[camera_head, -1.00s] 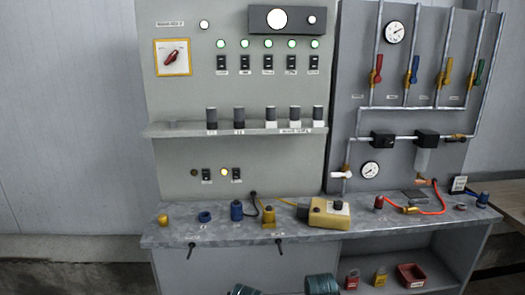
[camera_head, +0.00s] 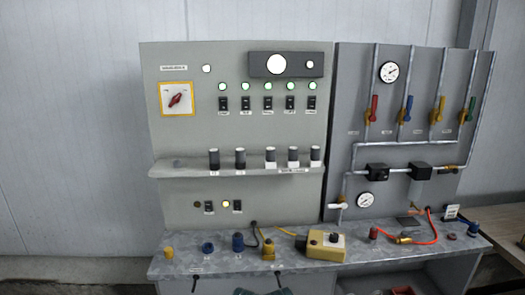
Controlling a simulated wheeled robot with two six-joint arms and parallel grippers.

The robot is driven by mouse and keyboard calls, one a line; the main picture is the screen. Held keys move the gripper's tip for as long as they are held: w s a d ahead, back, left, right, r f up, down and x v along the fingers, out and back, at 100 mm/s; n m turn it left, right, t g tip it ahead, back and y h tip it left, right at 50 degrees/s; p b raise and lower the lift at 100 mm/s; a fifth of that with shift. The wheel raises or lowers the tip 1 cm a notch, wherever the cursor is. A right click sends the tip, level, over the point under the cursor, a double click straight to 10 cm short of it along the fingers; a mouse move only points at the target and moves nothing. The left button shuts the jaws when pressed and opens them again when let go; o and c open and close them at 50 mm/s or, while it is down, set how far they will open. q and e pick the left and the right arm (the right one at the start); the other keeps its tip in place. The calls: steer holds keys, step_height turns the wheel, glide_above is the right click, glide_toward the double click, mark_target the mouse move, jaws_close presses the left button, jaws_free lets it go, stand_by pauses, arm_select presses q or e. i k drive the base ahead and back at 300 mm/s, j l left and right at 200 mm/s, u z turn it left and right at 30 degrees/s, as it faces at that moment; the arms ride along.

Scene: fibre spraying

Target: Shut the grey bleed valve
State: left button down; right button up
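A pale grey-white valve handle (camera_head: 338,206), the only one that looks like the grey bleed valve, sits low on the left of the pipe panel. It lies roughly level, across the foot of the vertical pipe, left of the lower gauge (camera_head: 366,200). It is small, and I cannot tell any label on it. Neither of my grippers is in view.
Red (camera_head: 370,110), blue (camera_head: 407,109) and other coloured valve handles hang on the upper pipes. The workbench (camera_head: 215,261) below carries a yellow box (camera_head: 322,246), several knobs and a red hose (camera_head: 425,240). The switch cabinet (camera_head: 240,130) stands left of the pipe panel.

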mark_target(404, 234)
steer(key=i+l+z, duration=0.15)
steer(key=l+z, duration=0.15)
steer(key=i+l+z, duration=0.25)
steer(key=l, duration=0.15)
steer(key=i+l+z, duration=0.15)
steer(key=l+z, duration=0.15)
